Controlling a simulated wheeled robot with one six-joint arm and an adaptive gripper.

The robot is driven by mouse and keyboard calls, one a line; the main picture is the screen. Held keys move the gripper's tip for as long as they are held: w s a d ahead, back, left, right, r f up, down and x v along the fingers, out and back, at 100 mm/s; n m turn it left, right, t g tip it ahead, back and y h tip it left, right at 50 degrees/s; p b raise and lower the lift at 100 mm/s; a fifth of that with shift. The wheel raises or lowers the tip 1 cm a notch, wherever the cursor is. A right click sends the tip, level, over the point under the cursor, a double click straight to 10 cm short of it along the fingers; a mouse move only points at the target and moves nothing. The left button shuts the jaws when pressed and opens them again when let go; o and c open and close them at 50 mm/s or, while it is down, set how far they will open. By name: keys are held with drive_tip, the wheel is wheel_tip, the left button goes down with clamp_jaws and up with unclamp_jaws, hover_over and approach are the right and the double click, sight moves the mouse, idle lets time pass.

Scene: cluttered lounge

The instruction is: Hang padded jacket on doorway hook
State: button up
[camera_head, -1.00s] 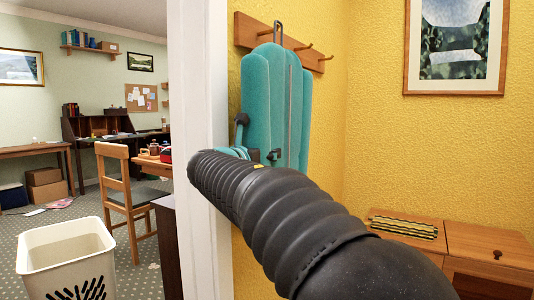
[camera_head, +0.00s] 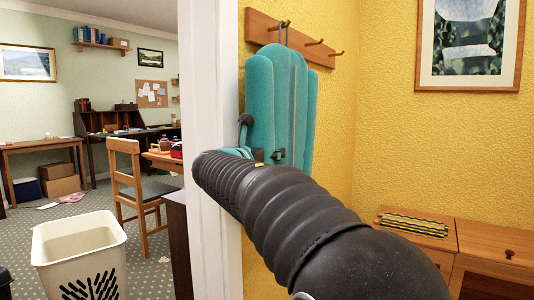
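The teal padded jacket (camera_head: 278,105) hangs upright against the yellow wall, just right of the white door frame. Its thin dark loop rises to the left peg of the wooden hook rail (camera_head: 300,42). The loop overlaps that peg in the picture; I cannot tell whether it is around it. My gripper (camera_head: 261,139) is at the jacket's lower left part, mostly hidden behind my black arm. One dark finger shows at the jacket's left edge and another against its front, with teal padding between them. How tightly they close is not visible. The jacket's lower end is hidden.
The white door frame (camera_head: 212,100) stands close on the left of my arm. A wooden cabinet (camera_head: 480,245) with a striped mat is at lower right. A cream bin (camera_head: 75,245) and a wooden chair (camera_head: 130,180) are on the left. A framed picture hangs at upper right.

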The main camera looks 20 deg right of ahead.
drive_tip(key=shift+r, duration=0.1)
drive_tip(key=o, duration=1.8)
drive_tip(key=shift+c, duration=0.2)
